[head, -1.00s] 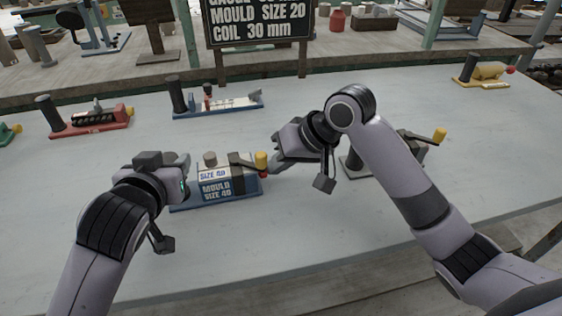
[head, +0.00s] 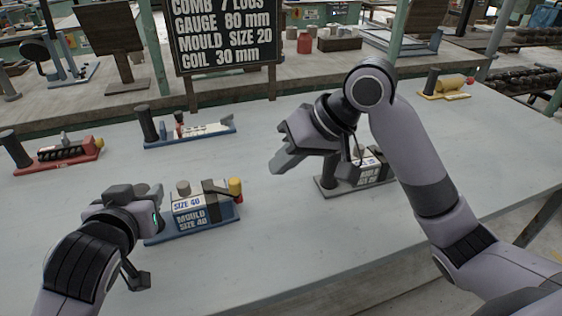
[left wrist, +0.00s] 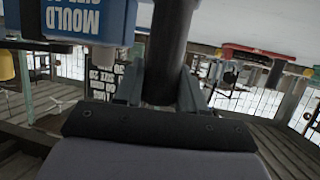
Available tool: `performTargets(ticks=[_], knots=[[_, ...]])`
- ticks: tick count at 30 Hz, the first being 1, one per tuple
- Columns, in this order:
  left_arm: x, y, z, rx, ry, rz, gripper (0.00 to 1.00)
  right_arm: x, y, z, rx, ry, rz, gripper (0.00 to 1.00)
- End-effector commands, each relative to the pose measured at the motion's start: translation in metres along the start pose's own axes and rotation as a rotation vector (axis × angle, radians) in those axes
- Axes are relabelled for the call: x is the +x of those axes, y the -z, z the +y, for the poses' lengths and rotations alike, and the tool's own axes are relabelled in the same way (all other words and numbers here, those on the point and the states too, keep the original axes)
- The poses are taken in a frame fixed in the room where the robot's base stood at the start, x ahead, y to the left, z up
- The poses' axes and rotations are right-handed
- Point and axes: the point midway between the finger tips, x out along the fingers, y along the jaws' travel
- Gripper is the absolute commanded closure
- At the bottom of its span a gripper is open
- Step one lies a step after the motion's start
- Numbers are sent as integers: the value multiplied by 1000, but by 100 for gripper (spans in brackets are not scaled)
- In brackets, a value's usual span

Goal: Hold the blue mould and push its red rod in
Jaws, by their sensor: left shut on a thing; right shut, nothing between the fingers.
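The blue mould (head: 203,216), lettered "MOULD SIZE 40", stands at the left front of the table. Its dark post (left wrist: 168,45) is between the fingers of my left gripper (left wrist: 160,92), which is shut on it. In the head view my left gripper (head: 155,207) is at the mould's left end. A yellow knob (head: 235,186) stands at the right end. Just below it a small red spot, seemingly the red rod's end (head: 240,199), barely shows. My right gripper (head: 278,160) is shut and empty, in the air to the right of the mould, apart from it.
A grey-based mould (head: 325,187) stands behind my right arm, partly hidden. A red device (head: 55,154) and a blue-based one (head: 190,134) stand farther back, a yellow one (head: 445,86) far right. A lettered sign (head: 225,40) rises behind. The front middle table is clear.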

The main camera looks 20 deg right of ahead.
Motion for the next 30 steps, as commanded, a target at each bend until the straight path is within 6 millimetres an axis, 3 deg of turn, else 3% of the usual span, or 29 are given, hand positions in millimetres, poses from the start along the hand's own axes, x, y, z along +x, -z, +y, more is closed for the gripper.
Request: performTargets(ticks=[3, 4, 6, 20, 30], knots=[[2, -8, 1, 1, -1, -21, 100, 1, 0, 0, 0, 0, 0, 100], [2, -8, 1, 1, -1, -21, 51, 1, 0, 0, 0, 0, 0, 100], [2, -7, 1, 1, -1, -19, 31, 1, 0, 0, 0, -1, 0, 100], [-9, -2, 1, 0, -2, -5, 31, 0, 0, 0, 0, 0, 0, 100], [-64, -2, 1, -2, -4, -5, 31, 0, 0, 0, 0, 0, 0, 100]])
